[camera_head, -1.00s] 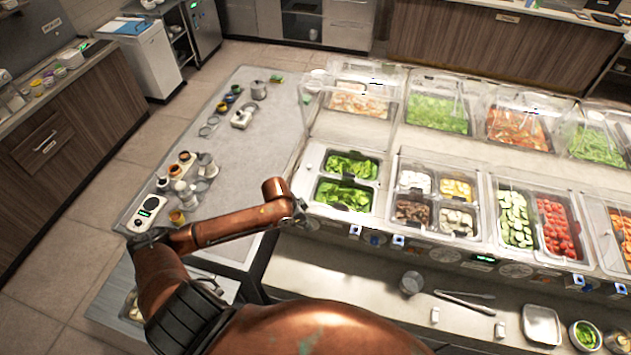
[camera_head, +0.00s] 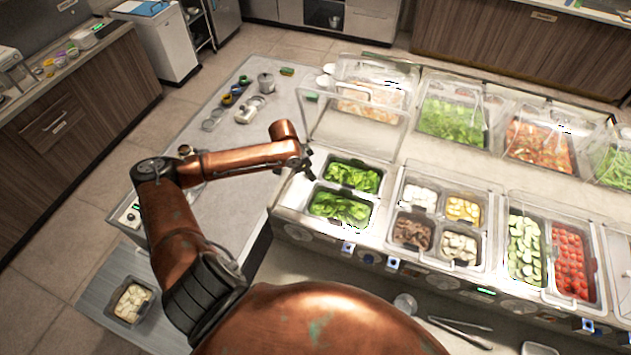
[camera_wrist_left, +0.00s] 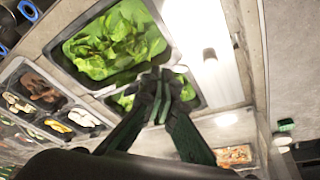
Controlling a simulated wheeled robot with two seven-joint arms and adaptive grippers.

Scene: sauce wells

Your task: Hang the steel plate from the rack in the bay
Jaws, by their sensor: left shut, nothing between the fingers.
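My left gripper (camera_head: 306,166) is beside the upper left corner of the salad counter, near the two pans of leafy greens. In the left wrist view its fingers (camera_wrist_left: 163,92) are together and empty, in front of a greens pan. They cover part of the smaller-looking second pan. I cannot make out a steel plate, a hanging rack or a bay in these views. My right gripper is not in view.
The upper greens pan (camera_head: 353,176) and lower greens pan (camera_head: 341,207) sit in the counter. Clear covers (camera_head: 358,112) stand behind them. A grey table (camera_head: 225,160) at left holds several small jars. Tongs (camera_head: 460,329) lie on the front ledge.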

